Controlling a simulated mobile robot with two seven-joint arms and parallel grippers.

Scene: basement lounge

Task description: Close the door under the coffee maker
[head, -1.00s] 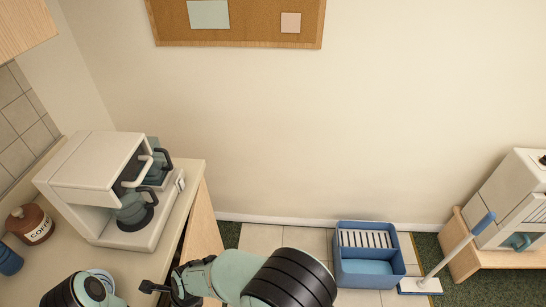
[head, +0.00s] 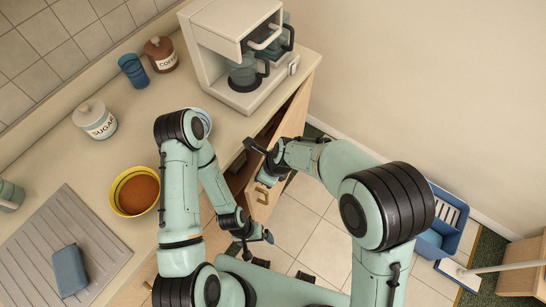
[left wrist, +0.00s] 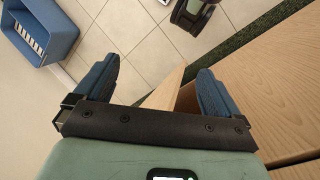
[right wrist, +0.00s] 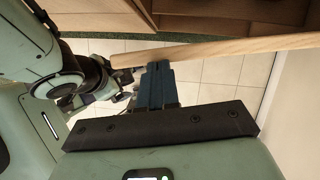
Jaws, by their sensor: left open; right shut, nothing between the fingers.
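The white coffee maker (head: 238,50) stands at the counter's far end. Below it, a pale wooden door (head: 290,118) stands open, with a dark gap between it and the cabinet. My right gripper (head: 258,158) is shut and empty close to the door's outer part; contact is unclear. In the right wrist view its closed fingers (right wrist: 157,72) lie by a long pale wooden edge (right wrist: 215,50). My left gripper (head: 254,240) is open and empty, low in front of the cabinets. In the left wrist view a pale wooden piece (left wrist: 166,90) shows beyond its fingers.
A wooden front with a handle (head: 262,196) shows below my right gripper. The counter holds a yellow bowl (head: 135,191), a sugar jar (head: 95,119), a coffee jar (head: 161,54) and a blue cup (head: 133,70). A blue bin (head: 438,222) stands on the tiled floor near the wall.

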